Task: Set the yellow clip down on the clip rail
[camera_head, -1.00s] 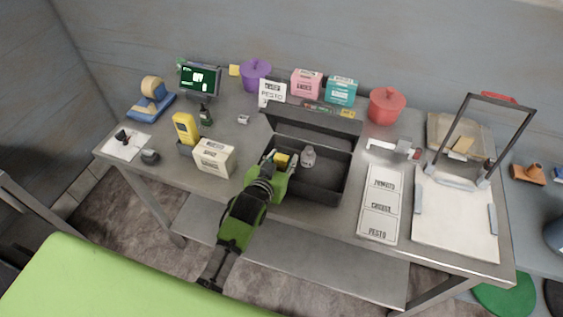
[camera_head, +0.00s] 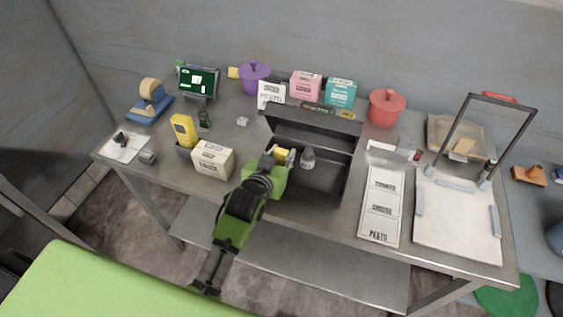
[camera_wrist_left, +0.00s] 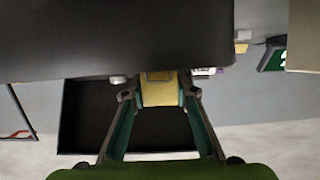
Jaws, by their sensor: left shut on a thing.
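My left gripper (camera_head: 278,163) is shut on the yellow clip (camera_head: 282,154), at the left side of the open black box. In the left wrist view the yellow clip (camera_wrist_left: 160,88) sits between the two fingertips. The clip rail is not clearly told apart; a dark strip with small coloured pieces (camera_head: 345,115) runs along the top back edge of the black box (camera_head: 312,124), and may be it. The clip is in front of and below that strip, apart from it. My right gripper is not in view.
A cream carton (camera_head: 212,160) is left of my arm. A label sheet (camera_head: 381,205) and a white board (camera_head: 456,222) lie to the right.

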